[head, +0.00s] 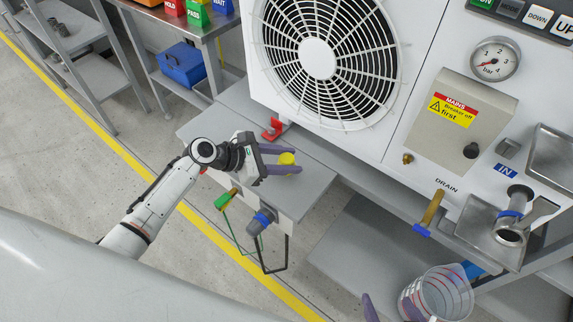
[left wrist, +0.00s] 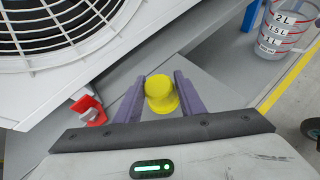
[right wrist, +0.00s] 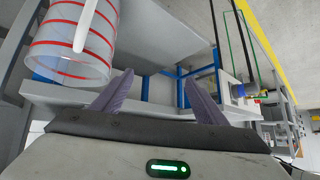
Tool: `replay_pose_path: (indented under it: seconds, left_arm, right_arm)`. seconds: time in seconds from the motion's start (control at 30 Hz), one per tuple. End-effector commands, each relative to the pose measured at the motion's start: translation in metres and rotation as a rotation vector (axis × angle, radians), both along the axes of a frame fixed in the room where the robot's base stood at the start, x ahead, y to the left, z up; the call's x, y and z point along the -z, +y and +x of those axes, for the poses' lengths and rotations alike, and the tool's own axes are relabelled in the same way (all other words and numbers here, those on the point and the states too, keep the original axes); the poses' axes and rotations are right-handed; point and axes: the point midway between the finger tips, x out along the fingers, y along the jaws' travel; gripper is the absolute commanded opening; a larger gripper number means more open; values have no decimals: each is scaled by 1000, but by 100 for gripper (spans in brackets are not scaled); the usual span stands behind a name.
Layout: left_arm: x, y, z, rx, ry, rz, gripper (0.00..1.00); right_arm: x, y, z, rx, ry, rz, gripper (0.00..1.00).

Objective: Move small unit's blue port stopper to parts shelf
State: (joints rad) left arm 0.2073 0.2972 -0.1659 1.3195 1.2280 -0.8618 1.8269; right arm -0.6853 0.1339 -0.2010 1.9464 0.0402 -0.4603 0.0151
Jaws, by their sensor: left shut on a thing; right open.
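My left gripper (head: 288,163) is shut on a yellow stopper-like piece (left wrist: 161,96), held between its purple fingers above a grey shelf top (head: 305,195). On the front of the small grey unit below it, a blue ring or stopper (head: 263,217) sits at a dark grey port fitting, beside a green-handled brass fitting (head: 223,201). Whether the blue part is separate from the fitting is unclear. A blue part also shows in the right wrist view (right wrist: 238,90).
The large white fan unit (head: 400,60) stands behind the grey top. A clear measuring jug (head: 437,292) is near my right gripper. A brass drain pipe with a blue tip (head: 422,231) juts out above it. A blue box (head: 182,63) and grey shelves (head: 75,40) are at upper left.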

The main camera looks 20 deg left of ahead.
Motion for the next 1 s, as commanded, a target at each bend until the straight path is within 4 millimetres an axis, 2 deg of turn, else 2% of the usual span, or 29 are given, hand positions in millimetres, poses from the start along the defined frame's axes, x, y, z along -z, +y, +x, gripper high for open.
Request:
replay_pose_path:
  seconds: [0.03,0.1,0.4,0.43,0.53,0.87,1.0]
  left_arm:
    - [12,0,0,0,1,-1,13]
    - [18,0,0,0,1,-1,13]
    - [19,0,0,1,-1,1,13]
    - [20,0,0,1,0,1,37]
    - [19,0,0,1,0,1,54]
    - [16,0,0,1,-1,1,55]
    - [9,11,-8,0,-1,2,55]
  right_arm:
    - [6,1,0,-2,2,0,67]
    - [9,2,-1,-4,7,-1,67]
    - [7,4,-1,-6,7,1,67]
    - [6,4,-1,-6,7,1,67]
    - [6,3,-1,-5,6,2,67]
    - [4,2,0,-2,2,1,67]
    - [0,1,1,1,0,1,67]
